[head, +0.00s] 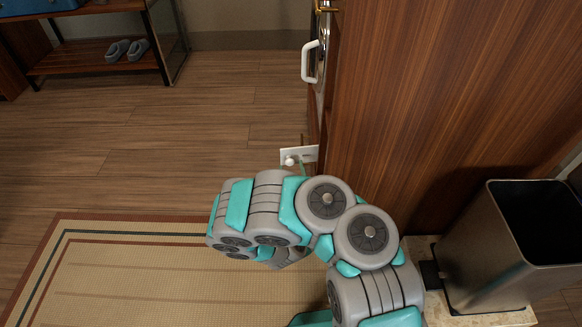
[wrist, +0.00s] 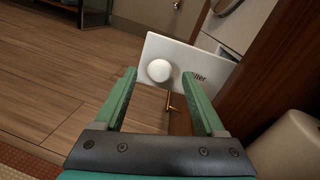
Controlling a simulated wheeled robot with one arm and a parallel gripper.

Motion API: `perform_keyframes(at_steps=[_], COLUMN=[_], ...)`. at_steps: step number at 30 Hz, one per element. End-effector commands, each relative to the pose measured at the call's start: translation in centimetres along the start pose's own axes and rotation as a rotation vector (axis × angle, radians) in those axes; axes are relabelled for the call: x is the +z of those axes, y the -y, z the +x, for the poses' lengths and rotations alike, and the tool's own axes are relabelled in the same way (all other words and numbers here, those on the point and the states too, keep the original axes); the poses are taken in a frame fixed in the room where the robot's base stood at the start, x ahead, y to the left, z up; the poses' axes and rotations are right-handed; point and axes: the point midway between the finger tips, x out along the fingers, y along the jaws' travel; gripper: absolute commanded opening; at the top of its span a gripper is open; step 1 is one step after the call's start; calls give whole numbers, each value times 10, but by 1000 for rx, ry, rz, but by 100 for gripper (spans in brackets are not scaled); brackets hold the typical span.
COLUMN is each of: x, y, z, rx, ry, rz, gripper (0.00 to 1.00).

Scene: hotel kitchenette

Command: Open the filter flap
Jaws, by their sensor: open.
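The filter flap (wrist: 198,62) is a white panel with dark lettering and a round white knob (wrist: 159,70). In the head view the flap (head: 308,153) sticks out leftward from the machine front, with its knob (head: 289,161) near the outer end. In the wrist view a pale recess (wrist: 228,50) shows behind its right end, so it stands partly open. My gripper (wrist: 159,76) is open, its green fingers pointing at the flap. The knob appears between the fingertips; I cannot tell if they touch it. In the head view my arm hides most of the gripper.
A white door handle (head: 310,62) projects above the flap. A wood panel (head: 420,90) rises right of it. A metal bin (head: 500,250) stands at the lower right. A mat (head: 110,280) lies at the lower left. The wood floor (head: 200,110) left of the flap is clear.

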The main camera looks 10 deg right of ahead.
Motion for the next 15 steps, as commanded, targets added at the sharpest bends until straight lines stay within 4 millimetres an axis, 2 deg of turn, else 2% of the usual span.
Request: perform_keyframes(at_steps=[9, 15], x=[2, 0], y=[-2, -1], z=[-44, -60], rx=[8, 5], ry=[0, -1], rz=[-4, -2], gripper=[72, 72])
